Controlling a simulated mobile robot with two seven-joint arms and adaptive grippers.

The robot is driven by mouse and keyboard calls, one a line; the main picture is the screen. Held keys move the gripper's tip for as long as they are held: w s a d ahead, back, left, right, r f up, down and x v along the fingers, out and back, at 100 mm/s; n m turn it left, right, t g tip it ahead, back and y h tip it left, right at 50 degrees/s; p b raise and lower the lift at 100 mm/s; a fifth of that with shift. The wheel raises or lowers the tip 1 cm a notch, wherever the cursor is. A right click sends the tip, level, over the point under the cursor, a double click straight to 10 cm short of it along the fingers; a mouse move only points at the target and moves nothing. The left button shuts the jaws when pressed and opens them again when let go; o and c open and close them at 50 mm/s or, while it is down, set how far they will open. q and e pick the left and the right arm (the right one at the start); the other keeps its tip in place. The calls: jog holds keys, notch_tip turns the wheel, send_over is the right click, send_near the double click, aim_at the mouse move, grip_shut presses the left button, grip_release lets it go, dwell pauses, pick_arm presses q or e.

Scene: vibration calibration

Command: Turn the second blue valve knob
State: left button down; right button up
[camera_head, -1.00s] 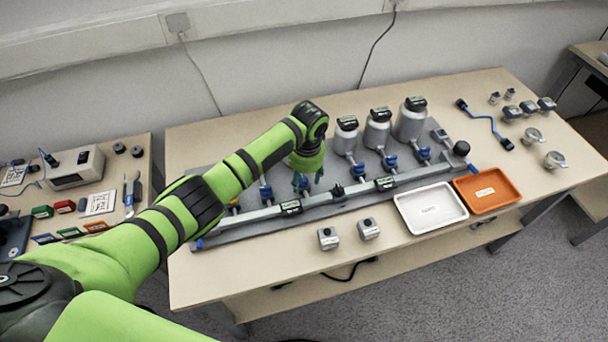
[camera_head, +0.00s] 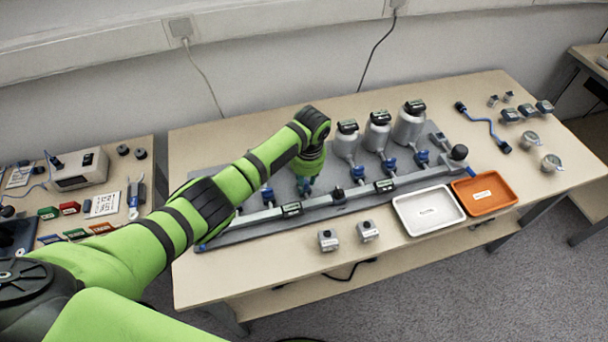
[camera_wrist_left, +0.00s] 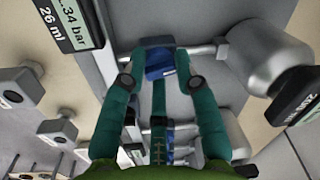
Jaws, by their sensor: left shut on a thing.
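My left gripper (camera_head: 306,186) reaches down onto the row of blue valve knobs on the grey rig. In the left wrist view its two teal fingers (camera_wrist_left: 161,82) stand on either side of a blue valve knob (camera_wrist_left: 158,62) and are shut on it. In the head view the gripper mostly hides this knob. Another blue knob (camera_head: 266,194) shows to its left, and blue knobs (camera_head: 358,173), (camera_head: 389,165) and (camera_head: 422,158) show to its right. My right gripper is not in view.
The rig's pipe (camera_head: 330,198) carries small displays, and grey canisters (camera_head: 377,134) stand behind it. A white tray (camera_head: 428,210) and an orange tray (camera_head: 485,193) lie at the right front. Two small grey blocks (camera_head: 328,240), (camera_head: 367,231) sit near the front edge.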

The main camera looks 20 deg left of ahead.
pick_arm(q)
jog(key=n, duration=0.1)
jog(key=n+p, duration=0.1)
jog(key=shift+w+d+r+n+p, duration=0.15)
jog(key=shift+r+n+p, duration=0.15)
jog(key=shift+n, duration=0.1)
jog(key=n+p, duration=0.1)
jog(key=n, duration=0.2)
jog(key=shift+w+n, duration=0.1)
jog(key=shift+n, duration=0.2)
jog(key=n+g, duration=0.1)
jog(key=n, duration=0.3)
jog(key=shift+w+f+n, duration=0.1)
jog(key=shift+n, duration=0.2)
jog(key=shift+a+n, duration=0.15)
jog(key=shift+n, duration=0.95)
jog(key=shift+a+n, duration=0.1)
jog(key=shift+n, duration=1)
jog(key=shift+w+a, duration=0.1)
jog(key=c, duration=0.9)
grip_release()
jog(key=shift+f, duration=0.1)
jog(key=shift+s, duration=0.2)
